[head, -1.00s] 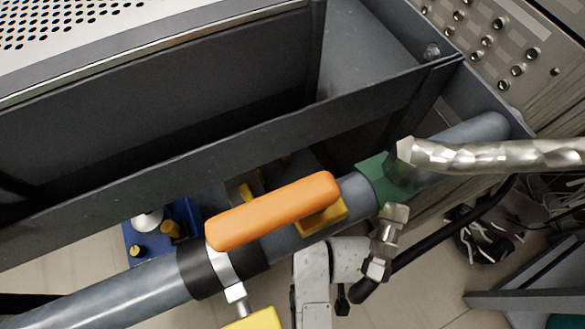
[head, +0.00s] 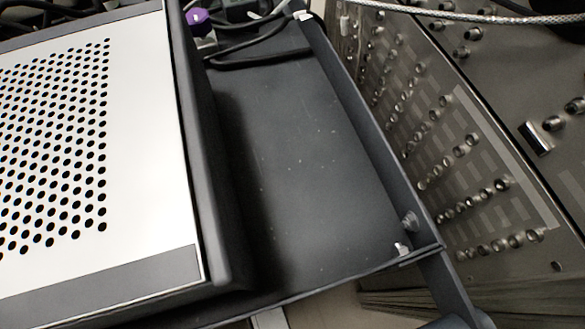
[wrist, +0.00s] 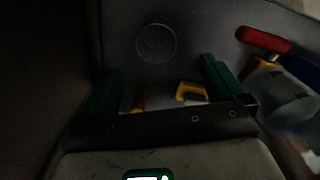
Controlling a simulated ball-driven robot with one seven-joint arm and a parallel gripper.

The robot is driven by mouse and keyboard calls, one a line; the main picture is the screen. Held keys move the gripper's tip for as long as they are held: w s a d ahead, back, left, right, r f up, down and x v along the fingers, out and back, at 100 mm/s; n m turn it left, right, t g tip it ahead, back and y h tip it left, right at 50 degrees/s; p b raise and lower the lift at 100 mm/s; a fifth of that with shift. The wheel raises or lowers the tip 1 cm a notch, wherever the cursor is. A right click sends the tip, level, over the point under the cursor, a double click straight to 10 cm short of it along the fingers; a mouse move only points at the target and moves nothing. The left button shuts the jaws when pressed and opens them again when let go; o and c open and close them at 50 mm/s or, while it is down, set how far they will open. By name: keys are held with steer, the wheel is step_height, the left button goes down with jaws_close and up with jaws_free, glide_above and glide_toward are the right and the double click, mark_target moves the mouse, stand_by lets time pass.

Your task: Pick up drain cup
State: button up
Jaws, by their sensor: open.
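I cannot make out a drain cup for certain in either view. In the dark wrist view, my gripper (wrist: 162,92) shows as two dark green fingers, set wide apart on a black bar. The gripper is open, and I see nothing held between the fingers. A faint round outline (wrist: 156,43) lies on the grey surface beyond the fingertips. A yellow part (wrist: 191,91) shows behind the bar near the right finger. The head view does not show my gripper.
In the wrist view, a red handle (wrist: 262,39) and a blue part (wrist: 300,68) are at right. The head view shows a perforated metal box (head: 95,150), a mostly bare dark tray (head: 300,150), cables (head: 265,57) at its top, and a knobbed panel (head: 450,150) at right.

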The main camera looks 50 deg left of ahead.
steer(key=shift+w+f+b, duration=0.15)
steer(key=shift+f+b, duration=1.35)
steer(key=shift+f, duration=1.25)
steer(key=shift+w+f+b, duration=0.15)
steer(key=shift+f+b, duration=1.35)
steer(key=shift+f, duration=1.2)
steer(key=shift+r, duration=0.1)
steer(key=c, duration=1.1)
